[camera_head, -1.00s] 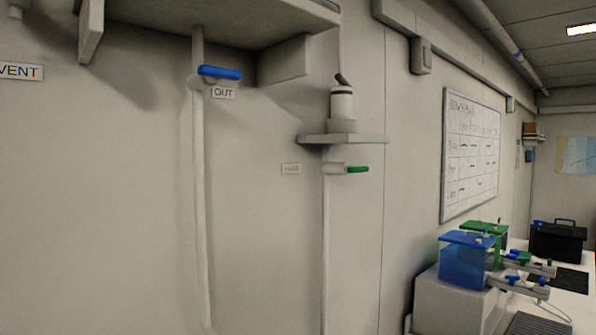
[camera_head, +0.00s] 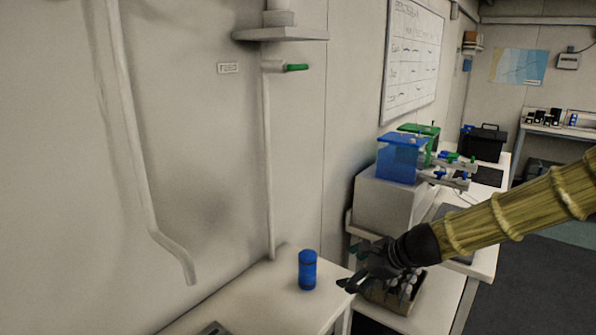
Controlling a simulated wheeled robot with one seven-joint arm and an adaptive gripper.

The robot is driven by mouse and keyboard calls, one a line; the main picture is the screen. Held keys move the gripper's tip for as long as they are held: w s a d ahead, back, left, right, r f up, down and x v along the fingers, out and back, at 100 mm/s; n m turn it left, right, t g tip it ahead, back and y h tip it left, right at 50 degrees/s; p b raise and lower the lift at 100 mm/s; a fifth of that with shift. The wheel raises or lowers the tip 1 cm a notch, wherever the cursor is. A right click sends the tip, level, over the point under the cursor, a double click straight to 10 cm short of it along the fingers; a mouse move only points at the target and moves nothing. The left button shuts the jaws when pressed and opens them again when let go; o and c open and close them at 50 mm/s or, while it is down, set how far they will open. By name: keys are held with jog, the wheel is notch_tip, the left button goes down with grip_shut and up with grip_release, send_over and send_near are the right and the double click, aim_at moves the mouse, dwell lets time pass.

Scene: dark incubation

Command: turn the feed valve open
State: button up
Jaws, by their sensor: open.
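The feed valve has a short green handle (camera_head: 297,67) that points sideways to the right from a thin white pipe on the wall. My gripper (camera_head: 354,267) is black, open and empty. It is low and to the right of the valve, well apart from it, above the bench's right edge. My arm, in an olive ribbed sleeve, comes in from the right.
A blue cylinder (camera_head: 307,270) stands on the white bench (camera_head: 262,300) left of my gripper. A shelf (camera_head: 280,35) juts out just above the valve. A rack (camera_head: 399,292) of bottles is partly behind my gripper. A blue tank (camera_head: 399,160) stands further back. Wall around the valve is clear.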

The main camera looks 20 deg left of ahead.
jog(key=w+a+r+m+t+y, duration=0.1)
jog(key=w+a+r+y, duration=0.15)
jog(key=r, duration=0.95)
jog(key=w+a+r+m+y, duration=0.1)
jog(key=a+r+m+y, duration=0.15)
jog(key=r, duration=1.05)
jog(key=t+y, duration=0.1)
jog(key=y, duration=0.3)
send_near(301, 67)
jog(key=shift+m, duration=0.35)
jog(key=p+x, duration=0.2)
jog(key=x, duration=0.8)
jog(key=shift+w+a, duration=0.1)
jog(key=shift+a, duration=0.25)
jog(key=c, duration=1)
